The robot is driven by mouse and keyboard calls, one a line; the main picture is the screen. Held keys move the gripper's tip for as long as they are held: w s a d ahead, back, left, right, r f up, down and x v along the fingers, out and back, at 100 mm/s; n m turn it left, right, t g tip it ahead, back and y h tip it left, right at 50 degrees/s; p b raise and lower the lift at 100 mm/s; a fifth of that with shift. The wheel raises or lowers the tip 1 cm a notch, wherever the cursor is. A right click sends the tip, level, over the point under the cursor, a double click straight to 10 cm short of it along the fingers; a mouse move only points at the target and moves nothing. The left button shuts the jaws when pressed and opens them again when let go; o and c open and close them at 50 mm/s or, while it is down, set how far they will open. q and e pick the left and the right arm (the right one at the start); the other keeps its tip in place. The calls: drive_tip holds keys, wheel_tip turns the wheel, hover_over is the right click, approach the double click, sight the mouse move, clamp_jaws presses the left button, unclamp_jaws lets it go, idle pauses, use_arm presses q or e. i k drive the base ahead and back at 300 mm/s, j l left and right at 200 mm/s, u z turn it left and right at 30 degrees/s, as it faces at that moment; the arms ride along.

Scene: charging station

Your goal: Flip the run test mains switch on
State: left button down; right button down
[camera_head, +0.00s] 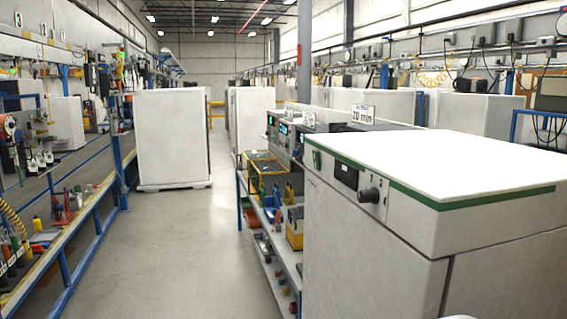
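I cannot make out a switch marked as the run test mains switch. A grey test bench (293,146) with small lit displays stands right of the aisle, and its controls are too small to read. A sign reading "20 min" (363,114) stands above it. In front, at the right, is a large white appliance (350,240) with a green trim line. Its front panel has a dark display (346,172) and a round dark knob (369,195). Neither of my grippers is in view.
A shelf rack (240,190) with tools and bins stands below the test bench. A long workbench (75,180) with blue legs runs along the left. A white cabinet (172,138) stands farther down the aisle. The grey floor (190,250) between them is clear.

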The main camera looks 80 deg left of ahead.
sight(315, 154)
drive_tip(key=u, duration=2.45)
drive_tip(key=i+j, duration=0.55)
drive_tip(key=i, duration=0.2)
drive_tip(key=i+j+z, duration=0.1)
drive_tip(key=i+j, duration=0.4)
drive_tip(key=i, duration=0.3)
drive_tip(key=i+j, duration=0.6)
drive_tip(key=i, duration=0.15)
